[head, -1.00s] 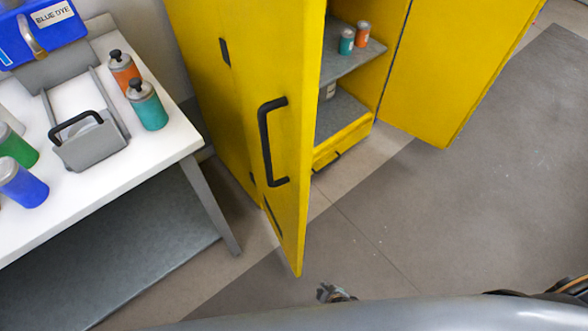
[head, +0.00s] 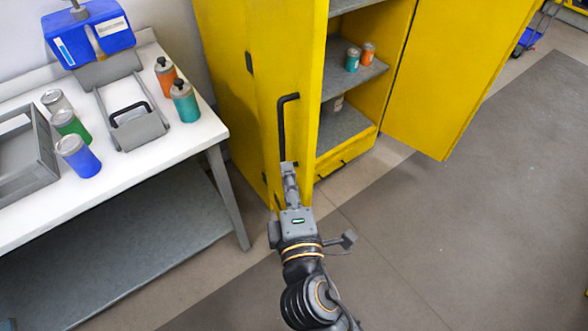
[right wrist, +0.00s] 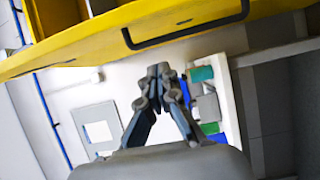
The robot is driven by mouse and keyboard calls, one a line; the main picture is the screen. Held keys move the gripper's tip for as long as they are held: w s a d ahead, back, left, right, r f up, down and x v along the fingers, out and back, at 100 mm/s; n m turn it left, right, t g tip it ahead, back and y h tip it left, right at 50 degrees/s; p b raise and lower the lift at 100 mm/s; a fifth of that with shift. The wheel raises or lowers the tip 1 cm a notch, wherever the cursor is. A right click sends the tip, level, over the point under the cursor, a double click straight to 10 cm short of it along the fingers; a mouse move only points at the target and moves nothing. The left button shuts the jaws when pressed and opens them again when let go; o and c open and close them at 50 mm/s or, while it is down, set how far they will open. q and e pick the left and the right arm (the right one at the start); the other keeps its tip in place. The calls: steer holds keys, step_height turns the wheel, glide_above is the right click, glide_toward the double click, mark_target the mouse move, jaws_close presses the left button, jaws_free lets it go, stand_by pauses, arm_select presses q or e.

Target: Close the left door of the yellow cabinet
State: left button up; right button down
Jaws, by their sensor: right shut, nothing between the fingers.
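The yellow cabinet (head: 225,90) stands open. Its left door (head: 295,50) swings out toward me, with a black bar handle (head: 282,125) on its outer face. My right gripper (head: 289,166) is shut and empty, and overlaps the lower end of the handle in the head view. In the right wrist view the closed fingertips (right wrist: 159,72) show close to the door (right wrist: 90,35) and its handle (right wrist: 190,38), with a small gap in the picture. Whether they touch the door, I cannot tell. My left gripper is out of view.
The right door (head: 450,80) also stands open. Teal and orange cans stand on a cabinet shelf (head: 355,78). A white table (head: 140,165) with bottles, a tray and a blue dye container (head: 90,30) is left of the cabinet. The floor (head: 470,220) at right is clear.

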mark_target(302, 140)
steer(key=shift+w+d+p, duration=0.4)
steer(key=shift+w+p, duration=0.2)
steer(key=shift+w, duration=0.9)
steer(key=shift+w+d+p, duration=0.45)
steer(key=shift+w+p, duration=0.2)
steer(key=shift+w, duration=0.85)
steer(key=shift+w+d+p, duration=0.4)
steer(key=shift+w+p, duration=0.2)
steer(key=shift+w, duration=0.9)
steer(key=shift+d, duration=0.1)
